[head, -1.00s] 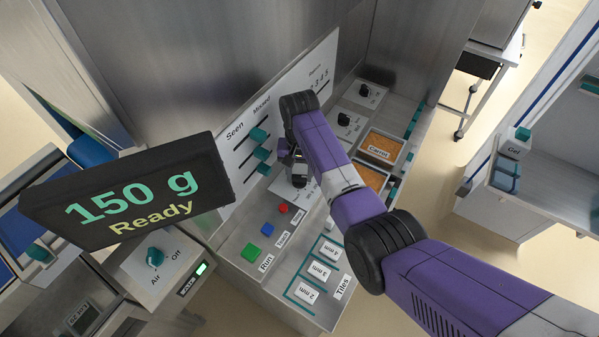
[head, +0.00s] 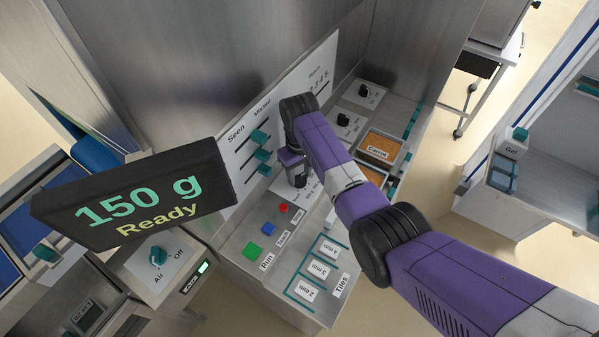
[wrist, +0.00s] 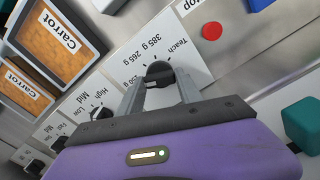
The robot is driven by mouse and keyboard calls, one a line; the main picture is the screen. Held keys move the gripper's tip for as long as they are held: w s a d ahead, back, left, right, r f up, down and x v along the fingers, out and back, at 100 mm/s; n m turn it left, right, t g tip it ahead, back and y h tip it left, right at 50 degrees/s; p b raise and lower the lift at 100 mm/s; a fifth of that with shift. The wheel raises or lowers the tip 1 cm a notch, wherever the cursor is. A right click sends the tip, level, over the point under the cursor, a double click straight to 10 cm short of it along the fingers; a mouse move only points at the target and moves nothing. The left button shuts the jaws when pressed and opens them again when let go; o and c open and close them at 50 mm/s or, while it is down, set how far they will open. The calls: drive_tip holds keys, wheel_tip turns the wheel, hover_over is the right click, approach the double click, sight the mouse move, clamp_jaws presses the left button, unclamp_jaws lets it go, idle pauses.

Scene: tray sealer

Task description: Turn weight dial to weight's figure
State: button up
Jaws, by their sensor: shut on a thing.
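The weight dial (wrist: 158,72) is a black round knob on a white plate in the wrist view. Its plate (wrist: 128,58) reads Teach, 385 g, 265 g and a partly covered figure ending in 50 g. My gripper (wrist: 158,88) is shut on the dial, one grey finger on each side. I cannot tell clearly which figure the dial points to. In the head view my gripper (head: 294,166) is at the panel, and my arm hides most of the plate. The dark display (head: 140,196) reads "150 g" and "Ready".
A red button (wrist: 212,31) is close to the dial plate. Green (head: 252,252) and blue (head: 268,229) buttons sit lower on the panel. Carrot bins (head: 378,147) and smaller black dials (head: 345,120) lie behind my arm. Teal sliders (head: 263,155) stand on the upright board.

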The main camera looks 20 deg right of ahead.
sight(300, 176)
drive_tip(key=shift+w, duration=0.1)
idle(0.5)
drive_tip(key=o, duration=1.4)
drive_tip(key=shift+r, duration=0.15)
wheel_tip(300, 176, up, 8)
drive_tip(key=shift+f+b, duration=0.2)
drive_tip(key=shift+b, duration=0.1)
